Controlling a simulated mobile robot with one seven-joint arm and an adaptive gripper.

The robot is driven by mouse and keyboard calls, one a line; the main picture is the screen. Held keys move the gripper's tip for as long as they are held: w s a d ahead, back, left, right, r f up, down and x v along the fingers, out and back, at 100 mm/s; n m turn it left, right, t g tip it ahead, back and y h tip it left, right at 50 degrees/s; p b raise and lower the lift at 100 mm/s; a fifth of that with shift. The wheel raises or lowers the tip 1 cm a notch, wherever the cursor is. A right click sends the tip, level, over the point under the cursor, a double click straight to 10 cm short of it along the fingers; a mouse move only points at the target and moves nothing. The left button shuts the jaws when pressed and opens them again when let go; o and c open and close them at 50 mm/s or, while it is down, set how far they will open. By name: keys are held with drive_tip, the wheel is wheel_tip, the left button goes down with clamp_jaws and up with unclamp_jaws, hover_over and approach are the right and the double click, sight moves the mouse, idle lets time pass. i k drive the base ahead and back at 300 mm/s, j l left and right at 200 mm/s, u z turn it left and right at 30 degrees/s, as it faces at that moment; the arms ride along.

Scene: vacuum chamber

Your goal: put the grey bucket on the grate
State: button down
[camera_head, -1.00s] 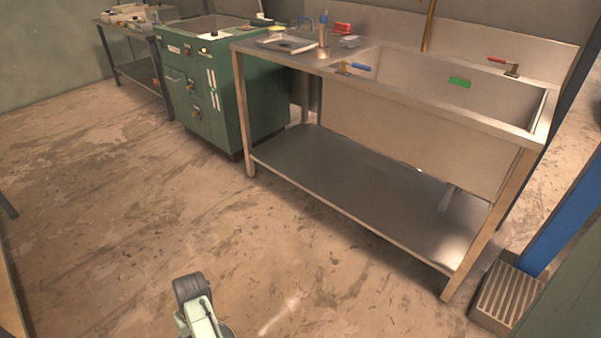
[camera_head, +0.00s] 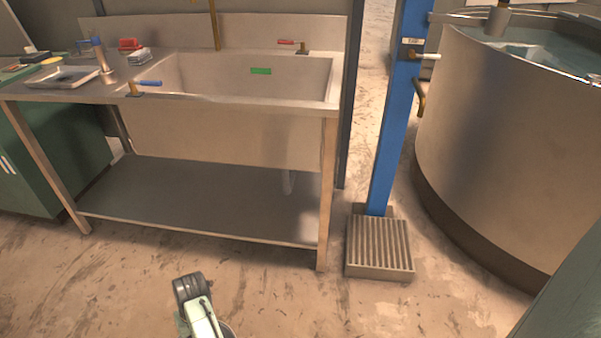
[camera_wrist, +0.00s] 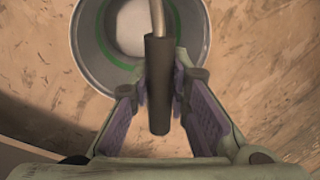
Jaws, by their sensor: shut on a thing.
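The grey bucket (camera_wrist: 88,38) hangs below my gripper in the wrist view. It is round, with a green ring inside and a pale round patch at its bottom. My gripper (camera_wrist: 160,98) is shut on the dark grip of the bucket's handle. In the head view my arm (camera_head: 200,305) shows at the bottom edge, and only a sliver of the bucket (camera_head: 229,330) shows beside it. The grate (camera_head: 378,248) is a ribbed grey block on the floor at the foot of the blue post. Nothing stands on it.
A steel sink table (camera_head: 200,200) with a low shelf stands left of the grate. A blue post (camera_head: 393,120) rises behind the grate. A large round tank (camera_head: 500,140) stands on the right. The floor (camera_head: 290,300) in front of the grate is clear.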

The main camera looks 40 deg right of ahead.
sight(381, 242)
drive_tip(key=z, duration=1.1)
drive_tip(key=i+j+z, duration=0.15)
drive_tip(key=i, duration=0.2)
drive_tip(key=i+j+z, duration=0.15)
drive_tip(key=i, duration=0.2)
